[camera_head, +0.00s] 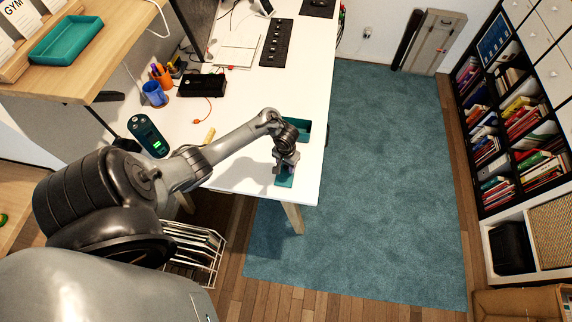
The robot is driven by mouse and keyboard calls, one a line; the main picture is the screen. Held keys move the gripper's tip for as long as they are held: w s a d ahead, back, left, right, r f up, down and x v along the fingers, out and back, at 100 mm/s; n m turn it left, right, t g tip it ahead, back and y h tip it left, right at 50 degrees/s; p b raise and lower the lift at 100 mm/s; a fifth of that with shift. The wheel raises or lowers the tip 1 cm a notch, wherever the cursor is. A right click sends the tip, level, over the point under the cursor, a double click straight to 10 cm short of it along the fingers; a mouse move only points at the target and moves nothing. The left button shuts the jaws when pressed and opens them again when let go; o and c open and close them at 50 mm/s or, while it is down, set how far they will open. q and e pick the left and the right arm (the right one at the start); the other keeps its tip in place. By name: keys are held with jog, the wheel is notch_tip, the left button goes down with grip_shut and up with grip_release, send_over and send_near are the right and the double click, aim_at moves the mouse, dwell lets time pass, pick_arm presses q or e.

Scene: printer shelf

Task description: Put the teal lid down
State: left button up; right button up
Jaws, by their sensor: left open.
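My left arm reaches in from the left over the white desk. Its left gripper (285,166) is open and points down close to the desk's front right corner. A small flat teal piece, which looks like the teal lid (284,181), shows just below the fingertips at the desk. The gripper covers part of it, and I cannot tell if the fingers touch it. A teal open box (304,126) sits behind the gripper near the desk's right edge, partly hidden by my wrist. My right gripper is not in view.
The white desk (240,178) has its right edge close to the gripper, with carpet (390,190) below. A blue pen cup (154,94), a black box (202,85) and a dark device with a green display (148,136) stand left. A teal tray (66,38) lies on the wooden shelf.

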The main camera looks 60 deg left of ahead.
aim_at(286, 166)
pick_arm(q)
notch_tip(286, 166, up, 12)
jog(key=p, duration=0.8)
jog(key=s+d+r+m+t+y, duration=0.1)
jog(key=d+m, duration=0.2)
jog(key=d, duration=0.4)
jog(key=d+r+m+t, duration=0.1)
jog(key=d+m+t, duration=0.1)
jog(key=d, duration=0.5)
jog(key=s+d+r+m+h, duration=0.1)
jog(key=s+d+r+m, duration=0.2)
jog(key=s+d+r, duration=0.7)
notch_tip(286, 166, up, 4)
jog(key=shift+s+f+t, duration=0.15)
jog(key=shift+s+t, duration=0.15)
